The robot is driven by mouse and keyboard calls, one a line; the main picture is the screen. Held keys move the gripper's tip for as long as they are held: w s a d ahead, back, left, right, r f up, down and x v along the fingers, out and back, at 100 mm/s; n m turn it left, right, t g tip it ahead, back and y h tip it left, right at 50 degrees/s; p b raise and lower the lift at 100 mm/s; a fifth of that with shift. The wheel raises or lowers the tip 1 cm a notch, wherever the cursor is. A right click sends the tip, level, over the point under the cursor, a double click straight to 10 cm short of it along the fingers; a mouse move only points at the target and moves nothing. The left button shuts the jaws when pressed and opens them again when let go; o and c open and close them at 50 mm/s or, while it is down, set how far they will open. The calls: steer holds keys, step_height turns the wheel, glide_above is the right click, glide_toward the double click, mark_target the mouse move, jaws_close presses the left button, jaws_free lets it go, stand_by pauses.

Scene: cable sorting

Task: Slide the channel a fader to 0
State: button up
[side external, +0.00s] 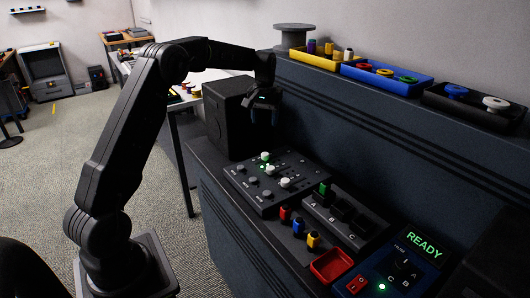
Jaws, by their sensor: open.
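A dark fader panel (290,205) lies on the console top, with three white fader caps: a far one (265,156), a middle one (269,169) and a near one (285,183). They stand at differing places along their tracks. Green lights glow near the far and middle caps. Dark round mute buttons line the panel's left edge. The channel letters on the panel are too small to read, so I cannot tell which cap is channel A. My gripper (264,116) is open and empty, pointing down above the panel's far end, clear of all caps.
A black box (226,122) stands close left of my gripper. Nearer are an A-B-C socket block (374,230) with a green plug, red, blue and yellow plugs (298,228), a red tray (331,266) and a READY panel (424,247). Bins (386,80) line the raised ledge behind.

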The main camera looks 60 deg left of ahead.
mark_target(265, 154)
step_height(265, 154, down, 12)
steer(key=shift+f, duration=0.25)
stand_by(0.3)
jaws_close()
stand_by(0.4)
